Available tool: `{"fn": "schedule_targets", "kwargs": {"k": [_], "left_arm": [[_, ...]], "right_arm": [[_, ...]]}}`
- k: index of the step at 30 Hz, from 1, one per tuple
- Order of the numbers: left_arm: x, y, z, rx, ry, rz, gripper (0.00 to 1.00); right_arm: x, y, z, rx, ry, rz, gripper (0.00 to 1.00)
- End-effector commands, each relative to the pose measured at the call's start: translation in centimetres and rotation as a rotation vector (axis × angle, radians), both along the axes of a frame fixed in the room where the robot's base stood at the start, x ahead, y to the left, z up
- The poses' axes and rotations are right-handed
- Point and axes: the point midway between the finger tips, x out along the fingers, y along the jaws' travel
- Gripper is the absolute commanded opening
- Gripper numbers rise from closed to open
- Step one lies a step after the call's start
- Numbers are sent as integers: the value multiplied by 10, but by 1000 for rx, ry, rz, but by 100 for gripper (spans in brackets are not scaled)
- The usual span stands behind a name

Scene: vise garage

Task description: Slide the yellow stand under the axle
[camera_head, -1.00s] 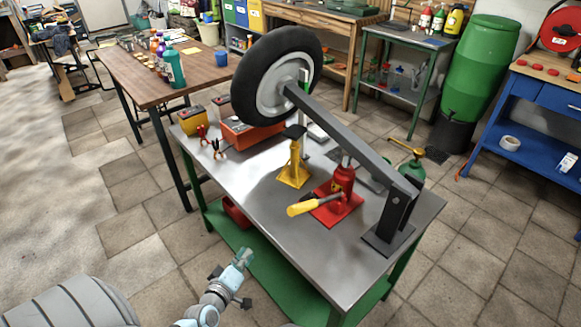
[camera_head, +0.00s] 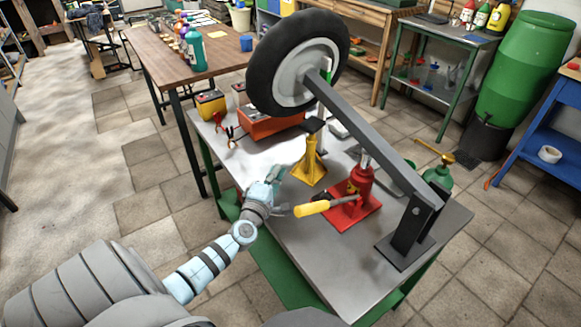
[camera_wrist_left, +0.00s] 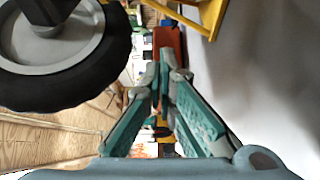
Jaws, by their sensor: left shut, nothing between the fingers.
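The yellow stand (camera_head: 309,165) with a black top stands upright on the metal bench (camera_head: 330,270), on the near side of the raised grey axle beam (camera_head: 365,125). Its top is below the beam's wheel end; I cannot tell whether it is directly underneath. The wheel (camera_head: 262,70) hangs at that end. My left gripper (camera_head: 277,178) is shut and empty, just left of the stand's base, apparently apart from it. In the left wrist view the fingers (camera_wrist_left: 164,70) converge, with part of the yellow stand (camera_wrist_left: 200,14) at the top. My right gripper is out of view.
A red jack (camera_head: 358,190) with a yellow-gripped handle (camera_head: 312,208) is right of my left gripper. An orange box (camera_head: 265,125) and a yellow-black battery (camera_head: 210,104) sit at the bench's back left. The bench's front middle is clear.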

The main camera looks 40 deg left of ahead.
Motion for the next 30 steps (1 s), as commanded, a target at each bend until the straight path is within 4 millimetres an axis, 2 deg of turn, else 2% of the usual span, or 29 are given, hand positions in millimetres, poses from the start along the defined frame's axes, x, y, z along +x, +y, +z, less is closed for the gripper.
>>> {"fn": "schedule_targets", "kwargs": {"k": [2, 9, 23, 30], "left_arm": [[15, 6, -3, 2, -2, 1, 0], [46, -7, -2, 0, 1, 2, 0], [52, -11, -1, 1, 1, 2, 0], [70, -15, -1, -1, 2, 11, 0]], "right_arm": [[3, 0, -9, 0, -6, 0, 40], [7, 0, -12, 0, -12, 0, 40], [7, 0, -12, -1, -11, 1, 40], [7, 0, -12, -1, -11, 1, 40]]}}
